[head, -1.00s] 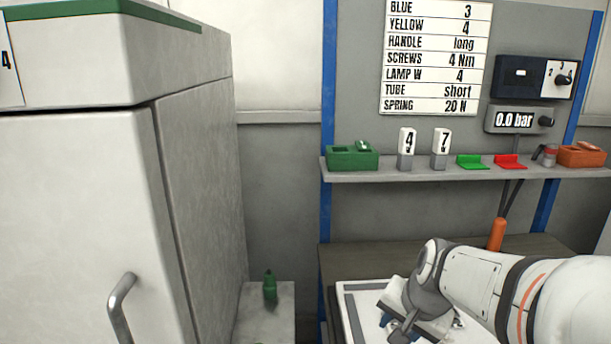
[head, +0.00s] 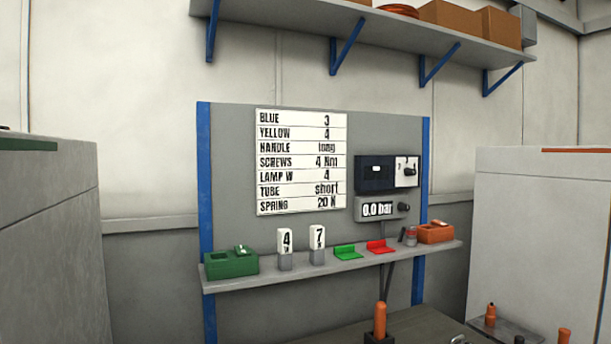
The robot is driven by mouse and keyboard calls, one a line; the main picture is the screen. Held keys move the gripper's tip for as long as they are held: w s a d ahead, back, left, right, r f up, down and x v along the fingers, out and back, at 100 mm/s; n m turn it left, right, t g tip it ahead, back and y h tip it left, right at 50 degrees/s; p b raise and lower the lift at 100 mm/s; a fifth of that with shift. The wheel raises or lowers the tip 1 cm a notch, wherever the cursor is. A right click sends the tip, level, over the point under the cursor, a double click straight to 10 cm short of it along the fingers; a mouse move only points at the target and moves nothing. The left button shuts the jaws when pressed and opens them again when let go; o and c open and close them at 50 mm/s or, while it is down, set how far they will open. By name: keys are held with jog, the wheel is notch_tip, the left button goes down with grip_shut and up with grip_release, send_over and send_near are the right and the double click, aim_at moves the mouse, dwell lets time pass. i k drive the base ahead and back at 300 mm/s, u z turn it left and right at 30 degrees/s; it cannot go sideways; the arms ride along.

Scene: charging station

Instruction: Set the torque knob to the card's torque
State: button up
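The white card (head: 301,162) hangs on the grey back panel in the head view. Its SCREWS row reads 4 Nm. Right of it is a dark box (head: 375,173) with a white plate at its right end. The plate carries a small black knob (head: 409,172) with tiny marks around it, too small to read surely. Below is a grey gauge box (head: 377,208) reading 0.0 bar, with another black knob (head: 403,207) at its right. No label in view names the torque knob. My gripper is out of view.
A shelf (head: 330,271) below the card holds a green box (head: 231,263), two numbered blocks, green and red trays and an orange box (head: 435,232). An orange handle (head: 380,320) stands at the workbench. White cabinets flank the panel. An upper shelf (head: 370,32) holds boxes.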

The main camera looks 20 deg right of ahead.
aim_at(407, 171)
jog(key=z, duration=1.25)
